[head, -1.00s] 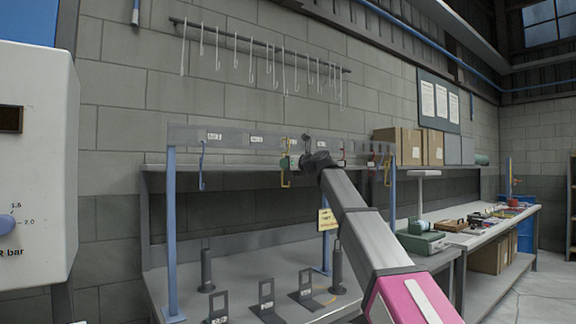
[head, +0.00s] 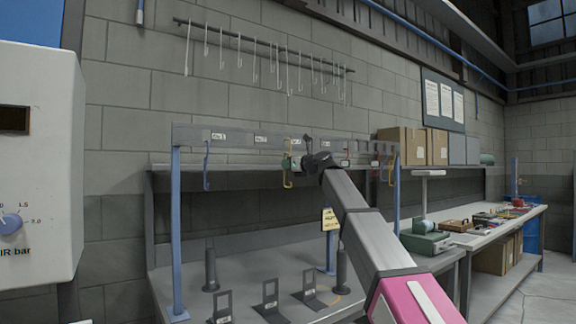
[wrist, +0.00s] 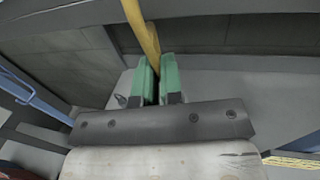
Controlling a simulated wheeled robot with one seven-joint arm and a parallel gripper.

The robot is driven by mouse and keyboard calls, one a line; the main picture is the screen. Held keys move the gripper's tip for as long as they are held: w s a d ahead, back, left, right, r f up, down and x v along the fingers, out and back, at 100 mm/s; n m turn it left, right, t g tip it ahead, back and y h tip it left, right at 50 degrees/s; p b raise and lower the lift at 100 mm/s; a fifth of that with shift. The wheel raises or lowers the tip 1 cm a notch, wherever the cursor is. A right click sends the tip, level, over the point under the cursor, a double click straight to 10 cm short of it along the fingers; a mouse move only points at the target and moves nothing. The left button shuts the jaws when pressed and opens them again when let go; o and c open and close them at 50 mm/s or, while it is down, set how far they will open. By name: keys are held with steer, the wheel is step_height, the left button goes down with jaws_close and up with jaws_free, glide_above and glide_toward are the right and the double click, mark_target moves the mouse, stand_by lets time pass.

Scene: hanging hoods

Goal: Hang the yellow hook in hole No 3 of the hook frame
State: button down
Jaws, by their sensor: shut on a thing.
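The hook frame (head: 240,136) is a grey beam with white number labels on blue posts. My gripper (head: 291,164) is at the beam's lower edge, near its middle. Its green fingers, also seen in the wrist view (wrist: 160,82), are shut on the yellow hook (head: 287,180). The hook hangs upright, its bend below the fingers and its upper part in front of the beam near the third label. I cannot tell whether its top is in a hole. In the wrist view the yellow shank (wrist: 142,30) runs up from between the fingers.
A blue hook (head: 206,168) hangs on the beam at the left. A red hook (head: 347,154) and another yellow-orange hook (head: 391,172) are to the right of my gripper. Black stands (head: 270,296) are on the bench.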

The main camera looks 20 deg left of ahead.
steer(key=shift+f, duration=1.15)
stand_by(0.4)
steer(key=c, duration=1.2)
jaws_free()
